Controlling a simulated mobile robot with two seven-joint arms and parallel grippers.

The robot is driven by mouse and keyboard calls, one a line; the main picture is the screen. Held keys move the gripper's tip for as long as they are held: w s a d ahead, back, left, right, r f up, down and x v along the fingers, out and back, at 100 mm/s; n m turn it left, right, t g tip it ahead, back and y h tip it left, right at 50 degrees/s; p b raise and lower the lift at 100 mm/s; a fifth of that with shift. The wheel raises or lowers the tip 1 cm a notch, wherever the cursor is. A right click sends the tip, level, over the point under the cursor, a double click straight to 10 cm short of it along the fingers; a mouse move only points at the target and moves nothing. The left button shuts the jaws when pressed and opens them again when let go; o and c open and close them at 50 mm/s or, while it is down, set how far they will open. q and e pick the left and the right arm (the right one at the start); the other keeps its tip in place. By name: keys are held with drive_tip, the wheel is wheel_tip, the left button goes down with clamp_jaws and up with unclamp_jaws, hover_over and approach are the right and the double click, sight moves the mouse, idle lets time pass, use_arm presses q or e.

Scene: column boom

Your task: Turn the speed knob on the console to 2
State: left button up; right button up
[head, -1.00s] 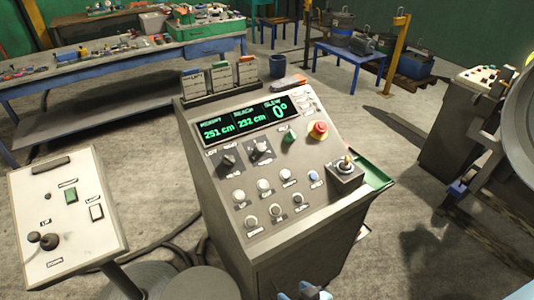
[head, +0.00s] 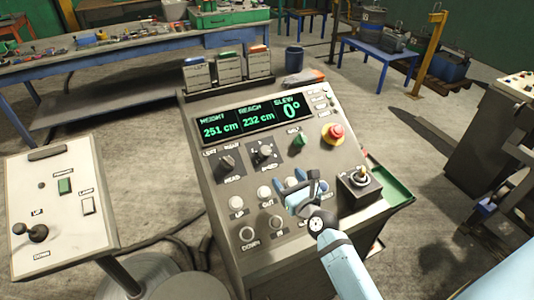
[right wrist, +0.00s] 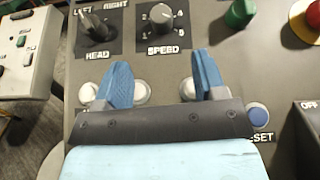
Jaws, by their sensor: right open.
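The speed knob (head: 264,152) is a dark round knob on a black plate in the upper middle of the grey console (head: 290,255), right of the head knob (head: 227,163). In the right wrist view the speed knob (right wrist: 162,17) is at the top, with numbers around it and the label SPEED below. I cannot make out its pointer clearly. My right gripper (head: 289,177) is over the console's button rows, nearer the front than the knob. Its blue fingers (right wrist: 162,68) are spread and empty, pointing toward the speed knob but apart from it. My left gripper is not in view.
A green knob (head: 299,140) and a red emergency button (head: 333,134) sit right of the speed knob. The reset button (right wrist: 258,115) is beside my right gripper. A white lever panel (head: 60,205) stands left.

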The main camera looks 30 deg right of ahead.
sight(266, 151)
drive_tip(key=w+b, duration=0.2)
drive_tip(key=w, duration=1)
drive_tip(key=shift+d+f+b, duration=0.1)
drive_tip(key=shift+b, duration=0.3)
drive_tip(key=shift+w, duration=0.65)
drive_tip(key=c, duration=0.9)
